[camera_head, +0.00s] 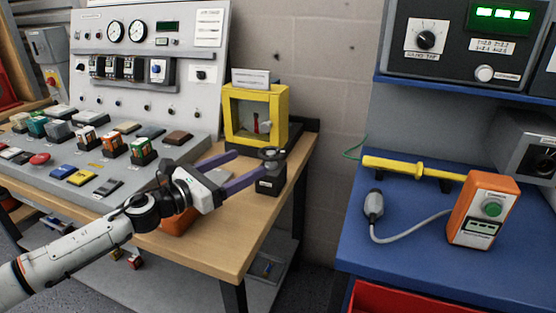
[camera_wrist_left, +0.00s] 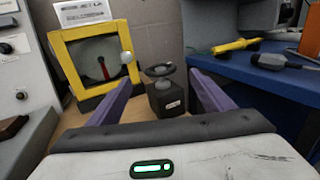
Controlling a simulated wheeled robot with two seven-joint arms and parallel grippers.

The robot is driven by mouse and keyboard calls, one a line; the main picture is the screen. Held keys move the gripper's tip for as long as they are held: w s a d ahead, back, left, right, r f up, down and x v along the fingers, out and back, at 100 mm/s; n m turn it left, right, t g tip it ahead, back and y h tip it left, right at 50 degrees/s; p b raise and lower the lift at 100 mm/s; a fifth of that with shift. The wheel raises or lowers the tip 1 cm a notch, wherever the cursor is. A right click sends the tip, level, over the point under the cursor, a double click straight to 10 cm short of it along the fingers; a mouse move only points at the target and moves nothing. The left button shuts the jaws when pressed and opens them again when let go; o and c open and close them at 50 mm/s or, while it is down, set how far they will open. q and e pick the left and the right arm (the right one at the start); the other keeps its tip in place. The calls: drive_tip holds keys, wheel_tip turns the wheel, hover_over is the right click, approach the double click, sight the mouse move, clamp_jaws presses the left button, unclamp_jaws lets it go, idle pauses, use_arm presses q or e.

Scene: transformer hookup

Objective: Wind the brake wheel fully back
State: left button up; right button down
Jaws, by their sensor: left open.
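The brake wheel (camera_head: 272,154) is a small dark handwheel on top of a black block (camera_head: 270,183) near the right edge of the wooden bench. In the left wrist view the wheel (camera_wrist_left: 160,71) sits centred ahead, between my two fingers, its block (camera_wrist_left: 167,98) below it. My left gripper (camera_head: 240,168) is open, its purple fingers pointing at the wheel. My right gripper is not in view.
A yellow-framed box (camera_head: 255,117) with a red pointer stands just behind the wheel. A grey control console (camera_head: 130,150) fills the bench's left. A blue bench (camera_head: 390,235) at right holds a yellow rod (camera_head: 410,167) and an orange tester (camera_head: 483,209). A gap separates the benches.

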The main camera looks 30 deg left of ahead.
sight(271, 151)
use_arm(q)
drive_tip(key=w, duration=0.3)
drive_tip(key=w+d, duration=0.1)
drive_tip(key=w, duration=0.1)
drive_tip(key=w+p, duration=0.1)
drive_tip(key=w, duration=0.2)
drive_tip(key=shift+w+d, duration=0.3)
drive_tip(key=shift+w+d+f, duration=0.1)
drive_tip(key=shift+w+d, duration=0.1)
drive_tip(key=shift+w, duration=0.6)
drive_tip(key=shift+c, duration=0.4)
